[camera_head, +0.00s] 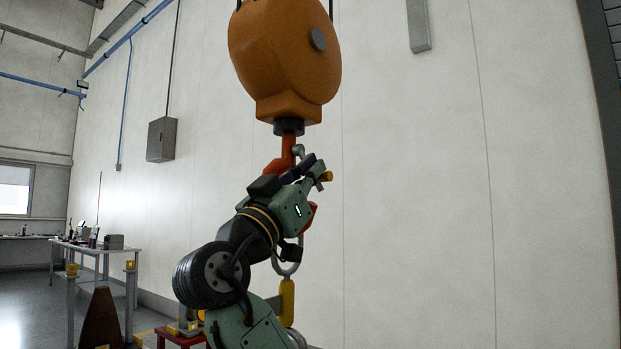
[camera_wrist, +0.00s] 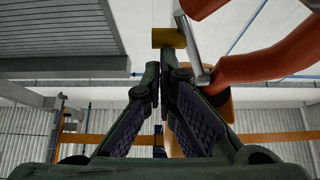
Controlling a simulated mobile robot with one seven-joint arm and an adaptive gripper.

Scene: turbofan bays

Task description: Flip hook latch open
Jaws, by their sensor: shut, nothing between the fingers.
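The orange-red hook (camera_head: 287,152) hangs below the orange hoist block (camera_head: 285,60); my gripper hides much of its middle. In the wrist view the hook (camera_wrist: 265,68) curves in at the right. The grey metal latch bar (camera_wrist: 191,42) lies by the hook's opening, with a yellow cylindrical end (camera_wrist: 168,38). The yellow end also shows in the head view (camera_head: 326,176), right of my fingers. My gripper (camera_head: 318,170) is shut and empty beside the hook. In the wrist view its fingertips (camera_wrist: 163,72) are just below the yellow end; contact cannot be told.
A metal ring (camera_head: 288,262) with a yellow fitting (camera_head: 287,298) hangs below the hook, partly behind my arm. A workbench (camera_head: 95,247) and a dark cone (camera_head: 101,318) stand at left. The space right of the hook, before the pale wall (camera_head: 430,200), is clear.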

